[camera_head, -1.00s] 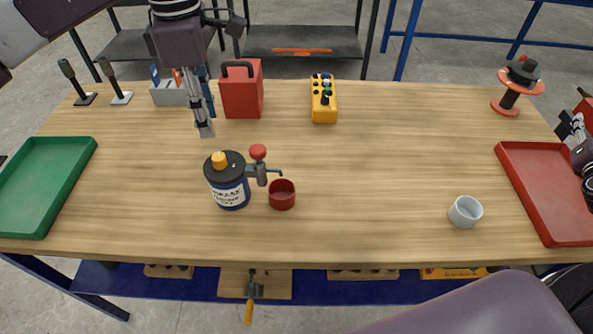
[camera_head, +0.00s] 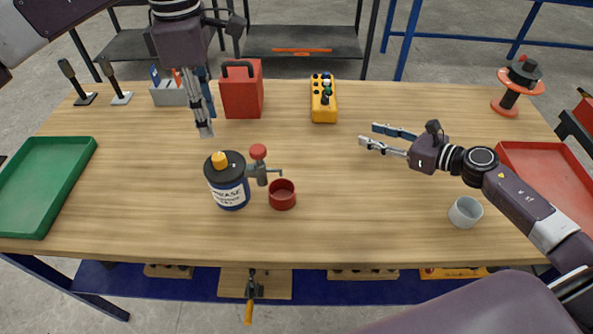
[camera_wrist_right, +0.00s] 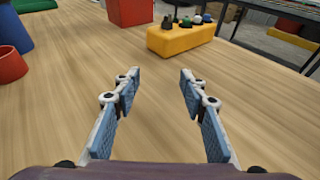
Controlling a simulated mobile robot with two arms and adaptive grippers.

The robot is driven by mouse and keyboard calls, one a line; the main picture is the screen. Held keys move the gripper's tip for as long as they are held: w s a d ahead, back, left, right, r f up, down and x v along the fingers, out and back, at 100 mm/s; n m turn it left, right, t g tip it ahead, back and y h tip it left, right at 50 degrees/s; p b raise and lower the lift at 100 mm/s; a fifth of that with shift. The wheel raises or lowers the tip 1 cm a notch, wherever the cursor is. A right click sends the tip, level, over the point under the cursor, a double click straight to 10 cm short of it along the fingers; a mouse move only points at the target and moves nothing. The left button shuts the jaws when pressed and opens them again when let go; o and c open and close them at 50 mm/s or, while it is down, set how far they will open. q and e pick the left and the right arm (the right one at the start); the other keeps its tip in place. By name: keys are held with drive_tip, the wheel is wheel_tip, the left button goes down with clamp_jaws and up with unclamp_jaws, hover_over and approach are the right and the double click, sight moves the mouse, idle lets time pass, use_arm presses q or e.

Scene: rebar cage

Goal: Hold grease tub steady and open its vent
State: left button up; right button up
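The grease tub (camera_head: 231,190) stands upright on the table, left of centre, dark blue with a white label and a black lid. An orange-yellow cap (camera_head: 219,160), perhaps the vent, sits on the lid. A pump spout with a red knob (camera_head: 258,152) is at its right side. My left gripper (camera_head: 206,133) points down behind and above the tub, apart from it; its fingers look close together, but the gap is unclear. My right gripper (camera_head: 378,138) is open and empty, right of the tub, pointing left. Its spread fingers (camera_wrist_right: 155,95) show in the right wrist view.
A red cup (camera_head: 282,194) stands just right of the tub, under the spout. A white cup (camera_head: 465,211) is below my right arm. A red case (camera_head: 242,92) and yellow box (camera_head: 324,100) stand behind. Green (camera_head: 40,190) and red (camera_head: 535,160) trays lie at the sides.

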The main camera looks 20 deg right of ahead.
sight(266, 171)
drive_tip(key=s+a+n+g+y, duration=0.1)
drive_tip(key=a, duration=0.4)
drive_tip(key=s+a+r+n+g+y, duration=0.1)
drive_tip(key=s+a+y, duration=0.1)
drive_tip(key=a, duration=0.3)
drive_tip(key=s+a+r+n+y, duration=0.1)
drive_tip(key=a+n+y, duration=0.1)
drive_tip(key=a, duration=0.3)
drive_tip(key=shift+s+g, duration=0.2)
drive_tip(key=shift+g, duration=0.2)
drive_tip(key=s+a+r+n+g+y, duration=0.1)
drive_tip(key=a, duration=0.4)
drive_tip(key=s+a+r+n+g+y, duration=0.1)
drive_tip(key=a, duration=0.4)
drive_tip(key=s+a+r+n+g+y, duration=0.1)
drive_tip(key=a+y, duration=0.1)
drive_tip(key=a, duration=0.4)
drive_tip(key=shift+r+n, duration=0.25)
drive_tip(key=shift+n, duration=0.05)
drive_tip(key=shift+w+a, duration=0.15)
drive_tip(key=shift+a, duration=0.3)
clamp_jaws()
